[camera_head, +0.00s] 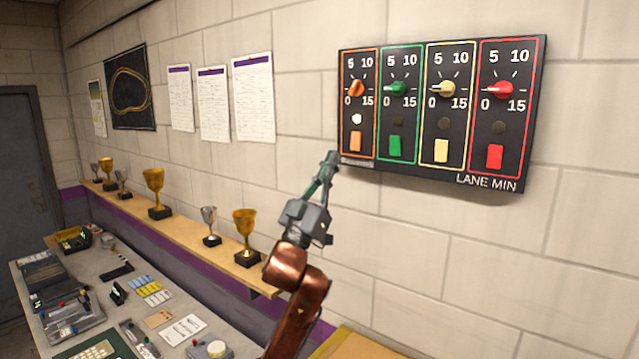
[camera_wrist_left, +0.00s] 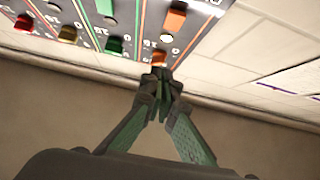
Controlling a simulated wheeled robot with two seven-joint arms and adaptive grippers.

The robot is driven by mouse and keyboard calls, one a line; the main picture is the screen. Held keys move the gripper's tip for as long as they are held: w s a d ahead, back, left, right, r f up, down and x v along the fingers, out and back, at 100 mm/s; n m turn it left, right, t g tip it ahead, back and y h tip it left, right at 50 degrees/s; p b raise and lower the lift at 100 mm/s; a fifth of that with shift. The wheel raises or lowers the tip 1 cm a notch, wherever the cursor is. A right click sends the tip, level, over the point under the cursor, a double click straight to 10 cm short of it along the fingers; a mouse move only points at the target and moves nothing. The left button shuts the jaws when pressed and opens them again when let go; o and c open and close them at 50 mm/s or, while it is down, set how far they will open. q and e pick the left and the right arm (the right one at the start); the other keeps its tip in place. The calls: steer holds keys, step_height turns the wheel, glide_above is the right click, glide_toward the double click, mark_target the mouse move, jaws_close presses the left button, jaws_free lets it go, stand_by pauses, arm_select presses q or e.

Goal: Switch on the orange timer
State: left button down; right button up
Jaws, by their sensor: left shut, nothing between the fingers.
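The orange timer (camera_head: 344,128) is the leftmost column of the black panel in the head view. Its orange knob (camera_head: 356,88) sits at a different angle from the other knobs. Its round lamp (camera_head: 357,119) is bright white, and its orange rocker switch (camera_head: 355,141) is below. My left gripper (camera_head: 332,156) is shut and empty by the panel's lower left corner. In the left wrist view, the panel appears upside down. The closed fingertips (camera_wrist_left: 160,76) show just below the orange knob (camera_wrist_left: 158,58) in the picture; contact cannot be told. My right gripper is not in view.
Green (camera_head: 396,147), yellow (camera_head: 441,150) and red (camera_head: 494,157) switches sit right of the orange one; their lamps are dark. A shelf (camera_head: 190,227) with several trophies runs along the wall, above a cluttered bench (camera_head: 180,305). The wall below the panel is clear.

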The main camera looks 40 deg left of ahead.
arm_select(q)
steer(key=s+f, duration=0.1)
steer(key=s, duration=0.1)
steer(key=s+f+b, duration=0.1)
steer(key=s, duration=0.1)
steer(key=shift+a+f, duration=0.2)
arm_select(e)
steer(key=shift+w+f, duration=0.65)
arm_select(q)
steer(key=shift+w, duration=0.1)
